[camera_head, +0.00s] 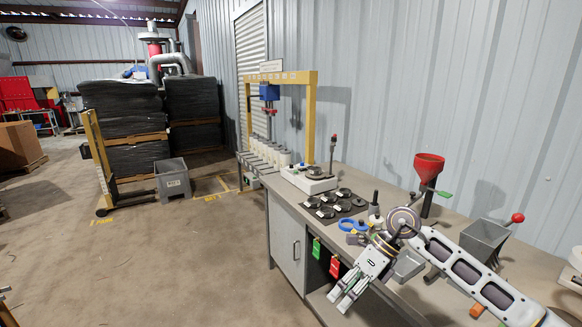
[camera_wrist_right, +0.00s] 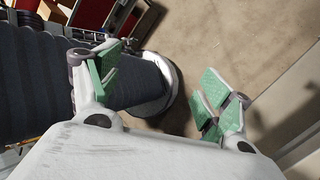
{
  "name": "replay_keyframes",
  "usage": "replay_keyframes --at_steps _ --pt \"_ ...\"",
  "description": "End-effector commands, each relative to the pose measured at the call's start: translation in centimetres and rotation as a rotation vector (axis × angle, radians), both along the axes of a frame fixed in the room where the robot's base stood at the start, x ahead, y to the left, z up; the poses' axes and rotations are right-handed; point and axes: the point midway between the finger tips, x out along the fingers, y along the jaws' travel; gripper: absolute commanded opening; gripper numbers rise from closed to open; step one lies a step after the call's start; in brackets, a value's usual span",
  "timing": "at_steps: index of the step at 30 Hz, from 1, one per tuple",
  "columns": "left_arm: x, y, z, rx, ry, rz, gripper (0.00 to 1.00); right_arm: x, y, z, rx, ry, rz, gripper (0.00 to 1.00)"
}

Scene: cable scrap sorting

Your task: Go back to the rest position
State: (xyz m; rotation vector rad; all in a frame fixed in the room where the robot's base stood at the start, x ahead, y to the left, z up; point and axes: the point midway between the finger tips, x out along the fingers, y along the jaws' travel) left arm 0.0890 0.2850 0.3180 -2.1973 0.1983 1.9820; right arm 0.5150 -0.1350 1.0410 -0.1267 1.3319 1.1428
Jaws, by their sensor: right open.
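My right gripper (camera_head: 348,291) is in front of the workbench's front edge, pointing down and to the left in the head view. Its arm reaches in from the right across the bench. In the right wrist view the gripper (camera_wrist_right: 158,92) shows its green-padded fingers wide apart with nothing between them. Beyond the fingers are the floor and dark ribbed parts of my own body. My left gripper does not show clearly in either view.
The workbench (camera_head: 375,188) holds a black tray of round pieces (camera_head: 333,203), a red funnel (camera_head: 429,167) and a grey hopper (camera_head: 484,240). Green and red tags (camera_head: 334,266) hang at its front. A grey bin (camera_head: 173,179) stands on the floor.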

Motion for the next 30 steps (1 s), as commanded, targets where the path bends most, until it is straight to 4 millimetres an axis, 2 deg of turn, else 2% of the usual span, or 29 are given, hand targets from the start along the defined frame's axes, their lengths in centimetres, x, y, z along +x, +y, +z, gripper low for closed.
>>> replay_keyframes --at_steps 1,6,10,14,19,23,30 --pt "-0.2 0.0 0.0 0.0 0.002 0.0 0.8 0.4 1.0 -0.6 0.07 0.038 -0.034 0.79" --pt "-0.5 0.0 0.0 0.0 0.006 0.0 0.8 2.5 3.7 -1.8 0.294 0.15 -0.167 0.79" --pt "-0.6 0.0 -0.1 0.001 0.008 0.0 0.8 4.5 5.0 -2.9 0.456 0.24 -0.293 0.79" --pt "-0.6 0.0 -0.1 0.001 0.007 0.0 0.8 6.7 5.4 -4.5 0.604 0.334 -0.438 0.79" --pt "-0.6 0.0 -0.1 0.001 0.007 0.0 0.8 9.8 4.8 -7.5 0.778 0.458 -0.658 0.79" --pt "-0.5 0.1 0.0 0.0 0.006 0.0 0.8 12.0 3.4 -10.9 0.891 0.553 -0.847 0.79" --pt "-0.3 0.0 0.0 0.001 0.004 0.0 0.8 14.3 -0.7 -19.7 1.041 0.724 -1.229 0.79"
